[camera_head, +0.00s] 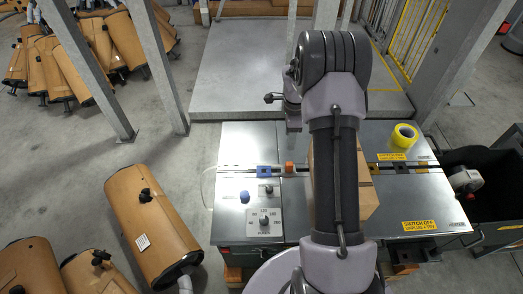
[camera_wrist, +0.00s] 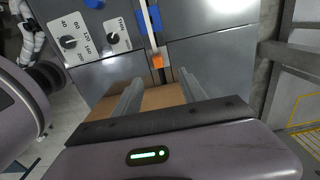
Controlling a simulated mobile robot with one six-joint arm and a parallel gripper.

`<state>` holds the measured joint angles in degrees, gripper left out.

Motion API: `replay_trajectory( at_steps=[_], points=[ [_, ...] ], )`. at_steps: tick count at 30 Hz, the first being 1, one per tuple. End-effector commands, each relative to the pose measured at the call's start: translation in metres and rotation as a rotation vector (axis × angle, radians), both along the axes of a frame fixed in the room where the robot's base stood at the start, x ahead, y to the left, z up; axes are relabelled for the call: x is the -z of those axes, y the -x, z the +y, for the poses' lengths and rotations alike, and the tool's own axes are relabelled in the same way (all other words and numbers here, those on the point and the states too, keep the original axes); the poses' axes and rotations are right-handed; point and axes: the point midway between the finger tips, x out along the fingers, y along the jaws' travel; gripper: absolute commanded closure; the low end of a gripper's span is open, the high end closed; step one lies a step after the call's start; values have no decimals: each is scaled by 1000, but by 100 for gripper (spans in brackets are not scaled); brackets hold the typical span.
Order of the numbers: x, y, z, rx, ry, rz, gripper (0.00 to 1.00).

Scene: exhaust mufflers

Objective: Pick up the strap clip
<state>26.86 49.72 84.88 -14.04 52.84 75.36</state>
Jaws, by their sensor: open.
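No part is plainly marked as the strap clip. A small orange block (camera_head: 289,168) sits at the slot across the bench top, and a blue block (camera_head: 264,171) sits left of it; I cannot tell whether either is the clip. In the wrist view the orange block (camera_wrist: 157,61) is just beyond my fingertips, apart from them. My gripper (camera_wrist: 147,78) is open, its two fingers spread above a brown cardboard box.
The grey bench (camera_head: 390,228) carries the brown box (camera_head: 366,190), a dial panel (camera_head: 264,222), a loose blue piece (camera_head: 244,196) and a yellow tape roll (camera_head: 404,136). Brown mufflers (camera_head: 150,225) lie at left. A dark bin (camera_head: 490,200) stands at right.

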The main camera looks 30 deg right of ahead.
Motion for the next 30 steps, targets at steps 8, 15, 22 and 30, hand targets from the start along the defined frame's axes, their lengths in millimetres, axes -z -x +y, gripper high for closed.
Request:
replay_trajectory(
  at_steps=[8,15,22,30],
  points=[
    [88,1,2,-5,-3,3,51],
    [114,1,1,-4,-2,1,51],
    [157,6,-1,-5,-2,2,51],
    [159,5,-1,-6,-1,0,59]
  ],
)
